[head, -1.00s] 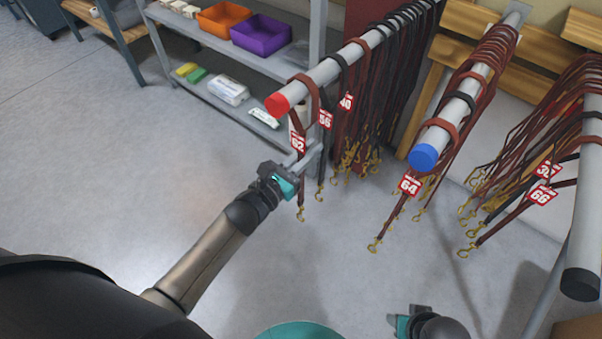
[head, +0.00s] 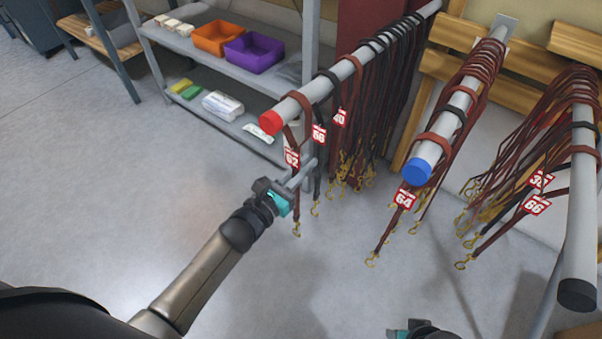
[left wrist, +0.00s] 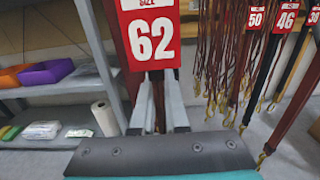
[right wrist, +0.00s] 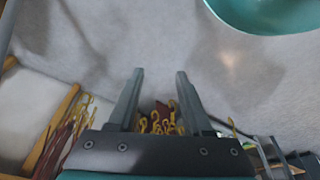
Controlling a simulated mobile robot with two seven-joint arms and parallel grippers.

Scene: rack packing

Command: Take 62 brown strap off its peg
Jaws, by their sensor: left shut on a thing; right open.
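The 62 brown strap (head: 297,212) hangs looped over the peg (head: 318,91) with the red end cap, near that cap. Its red 62 tag (head: 292,158) hangs just above my left gripper (head: 305,172). The tag fills the top of the left wrist view (left wrist: 152,40). The left fingers (left wrist: 160,110) are shut on the strap below the tag, and the strap shows between them. The brass clip (head: 297,230) dangles below. My right gripper (right wrist: 159,78) is open and empty, low in the head view (head: 408,329), away from the straps.
A blue-capped peg (head: 450,115) and a black-capped peg (head: 580,230) with straps stand to the right. A shelf (head: 190,50) with bins is behind left. The floor in front is clear.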

